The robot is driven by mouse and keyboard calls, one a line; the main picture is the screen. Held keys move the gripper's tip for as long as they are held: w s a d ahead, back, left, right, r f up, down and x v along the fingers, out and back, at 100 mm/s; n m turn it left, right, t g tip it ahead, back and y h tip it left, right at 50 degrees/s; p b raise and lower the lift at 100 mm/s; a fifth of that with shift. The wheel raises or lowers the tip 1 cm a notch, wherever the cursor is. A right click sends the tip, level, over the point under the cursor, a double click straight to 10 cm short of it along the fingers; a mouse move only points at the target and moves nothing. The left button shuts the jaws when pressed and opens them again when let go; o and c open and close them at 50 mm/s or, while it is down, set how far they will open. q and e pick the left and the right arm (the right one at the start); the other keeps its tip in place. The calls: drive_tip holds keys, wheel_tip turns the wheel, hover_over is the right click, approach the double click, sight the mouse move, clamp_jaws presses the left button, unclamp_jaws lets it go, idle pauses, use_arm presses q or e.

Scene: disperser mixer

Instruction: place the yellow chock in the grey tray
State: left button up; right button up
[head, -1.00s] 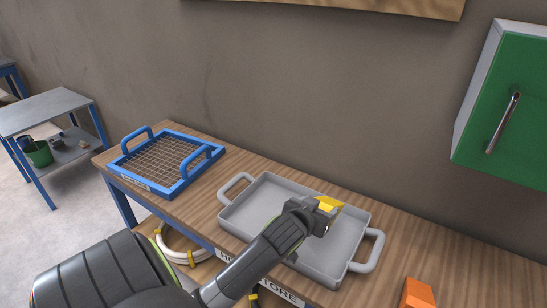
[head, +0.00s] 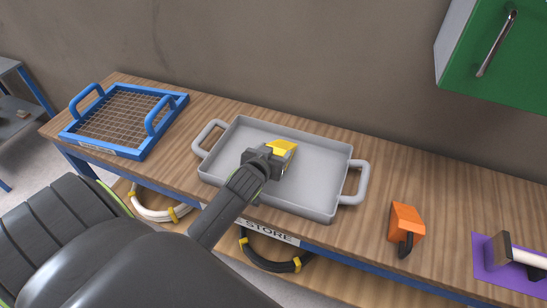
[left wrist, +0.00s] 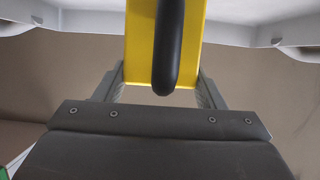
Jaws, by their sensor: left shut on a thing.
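The yellow chock (head: 284,149) is in my left gripper (head: 275,157), over the middle of the grey tray (head: 320,202). In the left wrist view the yellow chock (left wrist: 190,66) with its black handle sits between the two fingers of my left gripper (left wrist: 160,90), which is shut on it. The grey tray is shallow, with a loop handle at each end, and lies on the wooden bench. The tray's pale rim also shows at the top of the left wrist view (left wrist: 75,20). I cannot tell whether the chock touches the tray floor. My right gripper is not in view.
A blue-framed mesh sieve (head: 125,122) stands on the bench left of the tray. An orange chock (head: 405,222) with a black handle and a purple mat (head: 490,262) with a tool lie to the right. A green cabinet (head: 500,55) hangs at the upper right.

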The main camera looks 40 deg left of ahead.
use_arm(q)
drive_tip(key=shift+f, duration=1.35)
drive_tip(key=o, duration=1.4)
drive_tip(key=shift+c, duration=0.2)
drive_tip(key=shift+r, duration=0.1)
drive_tip(key=v, duration=1.2)
drive_tip(key=shift+b, duration=0.4)
drive_tip(key=shift+s, duration=0.15)
